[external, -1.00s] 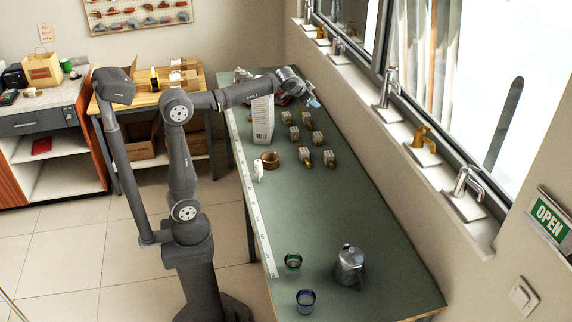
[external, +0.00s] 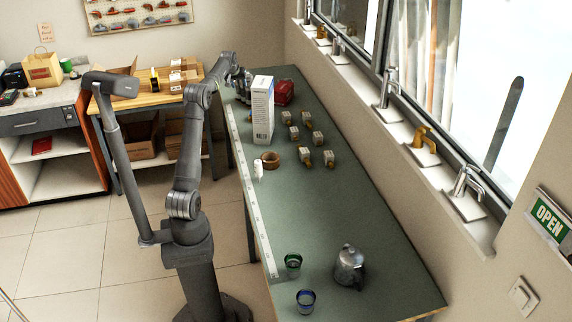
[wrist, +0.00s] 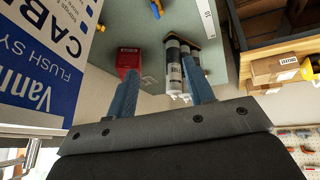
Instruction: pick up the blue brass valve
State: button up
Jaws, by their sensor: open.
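Several small brass valves with pale grey tags stand in a group on the green bench, such as one (external: 305,155) in the external view. No blue on them can be told at this size.
A tall white-and-blue box (external: 262,112) is close beside my gripper. A red box (wrist: 129,60) and labelled tubes (wrist: 174,70) stand beyond my fingers. A tape roll (external: 270,158), glasses (external: 293,261) and a metal pot (external: 348,265) are nearer. The bench middle is clear.

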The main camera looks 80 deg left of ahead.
jog(key=g, duration=0.2)
send_over(250, 116)
jog(key=d, duration=0.1)
notch_tip(250, 116, down, 14)
jog(key=shift+h, duration=0.3)
jog(key=f, duration=0.5)
jog(key=shift+d+f, duration=0.15)
jog(key=shift+d, duration=0.05)
jog(key=x, duration=0.6)
jog(key=shift+s+d+f, duration=0.1)
jog(key=shift+d+f, duration=0.05)
jog(key=shift+f, duration=0.3)
grip_shut()
jog(key=shift+r, duration=0.1)
